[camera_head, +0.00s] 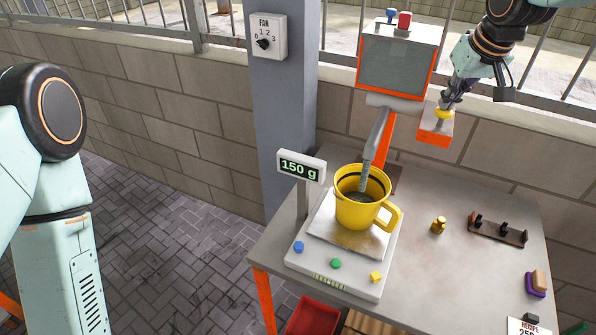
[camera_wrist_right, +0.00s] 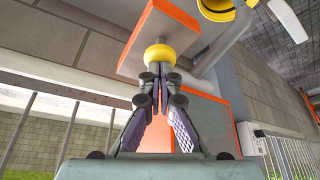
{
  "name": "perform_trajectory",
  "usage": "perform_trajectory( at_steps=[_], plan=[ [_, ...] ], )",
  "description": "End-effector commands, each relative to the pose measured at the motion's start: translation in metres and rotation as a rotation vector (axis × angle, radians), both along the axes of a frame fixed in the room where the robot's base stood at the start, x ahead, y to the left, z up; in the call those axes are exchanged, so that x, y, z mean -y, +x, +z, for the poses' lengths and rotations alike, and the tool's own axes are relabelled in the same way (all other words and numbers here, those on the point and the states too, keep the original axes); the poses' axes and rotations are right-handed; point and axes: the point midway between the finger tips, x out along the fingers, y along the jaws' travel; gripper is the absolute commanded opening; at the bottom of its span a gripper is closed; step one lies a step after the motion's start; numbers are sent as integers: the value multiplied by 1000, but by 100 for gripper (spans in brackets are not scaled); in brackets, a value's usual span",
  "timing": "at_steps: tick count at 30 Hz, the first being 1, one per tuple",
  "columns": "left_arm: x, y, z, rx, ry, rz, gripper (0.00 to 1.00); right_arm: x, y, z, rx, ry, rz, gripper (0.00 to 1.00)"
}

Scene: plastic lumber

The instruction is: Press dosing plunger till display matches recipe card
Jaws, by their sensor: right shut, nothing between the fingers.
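The dosing machine (camera_head: 398,68) is a grey hopper in an orange frame, with a spout above a yellow mug (camera_head: 358,212). Its plunger has a yellow knob (camera_head: 443,114) over an orange block (camera_head: 435,132). My right gripper (camera_head: 447,101) is shut and empty, its tips at the top of the knob; the right wrist view shows the fingertips (camera_wrist_right: 158,70) against the knob (camera_wrist_right: 158,52). The mug stands on a scale (camera_head: 330,258) whose display (camera_head: 300,168) reads 150 g. The recipe card (camera_head: 524,326) is cut off at the bottom edge; its number seems to start with 25. My left gripper is out of view.
The grey table (camera_head: 460,270) also bears a small brass weight (camera_head: 438,225), a dark rack (camera_head: 497,230) and a sponge-like block (camera_head: 537,283). A fan switch (camera_head: 268,37) is on the pillar. A red bin (camera_head: 312,318) is below the table's front edge.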

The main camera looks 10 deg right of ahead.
Motion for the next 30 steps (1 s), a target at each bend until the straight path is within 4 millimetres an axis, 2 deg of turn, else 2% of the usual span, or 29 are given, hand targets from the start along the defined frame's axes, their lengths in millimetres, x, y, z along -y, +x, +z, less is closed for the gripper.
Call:
perform_trajectory(
  at_steps=[7,20,30],
  plan=[
    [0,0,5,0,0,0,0,0,-1,4,-5,1,0,0],
    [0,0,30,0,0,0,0,0,-1,32,-3,1,0,0],
    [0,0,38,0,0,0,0,0,0,51,-2,0,1,0]
  ],
)
